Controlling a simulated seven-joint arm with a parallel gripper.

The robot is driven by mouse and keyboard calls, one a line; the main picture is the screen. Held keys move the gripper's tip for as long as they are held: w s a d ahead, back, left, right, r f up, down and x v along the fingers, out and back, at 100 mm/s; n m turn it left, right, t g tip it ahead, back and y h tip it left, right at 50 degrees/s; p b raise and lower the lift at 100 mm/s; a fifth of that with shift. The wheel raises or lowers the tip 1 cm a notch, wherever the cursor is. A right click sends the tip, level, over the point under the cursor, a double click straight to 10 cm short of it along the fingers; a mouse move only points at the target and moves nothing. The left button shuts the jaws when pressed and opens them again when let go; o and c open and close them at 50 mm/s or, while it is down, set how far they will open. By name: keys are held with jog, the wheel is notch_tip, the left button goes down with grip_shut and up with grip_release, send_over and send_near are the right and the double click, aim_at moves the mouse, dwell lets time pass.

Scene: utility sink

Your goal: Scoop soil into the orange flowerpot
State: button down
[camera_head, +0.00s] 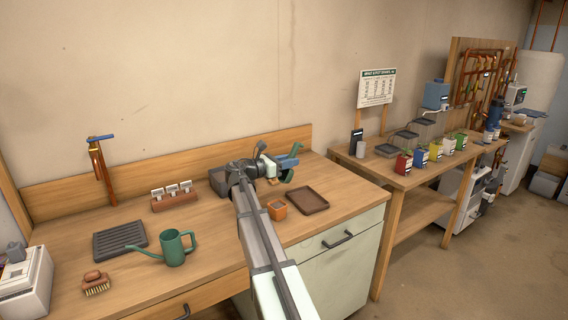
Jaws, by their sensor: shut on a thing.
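The orange flowerpot (277,210) stands upright on the wooden bench, just in front of my gripper and left of a brown tray. My gripper (273,165) is over the back of the bench, behind the pot. It is shut on a small green and blue tool (289,174) that looks like a scoop. The tool's exact shape is too small to make out, and I cannot tell whether it carries soil. A dark grey-brown box (217,182) stands left of the gripper, partly hidden by my arm. Its contents do not show clearly.
The shallow brown tray (307,200) lies right of the pot. A green watering can (173,248), dark ribbed tray (120,240), brush (96,283) and rack of white labels (173,197) are on the left. A second table (415,179) with colourful packets stands right, beyond a gap.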

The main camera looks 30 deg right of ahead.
jog(key=s+d+r+m+g+y, duration=0.2)
jog(key=s+d+r+y, duration=0.25)
jog(key=d+r, duration=0.5)
jog(key=w+a+f+n+t+y, duration=0.2)
jog(key=w+a+f+y, duration=0.3)
jog(key=f, duration=0.5)
jog(key=shift+w+a+y, duration=0.15)
jog(key=shift+a+y, duration=0.4)
jog(key=shift+y, duration=0.5)
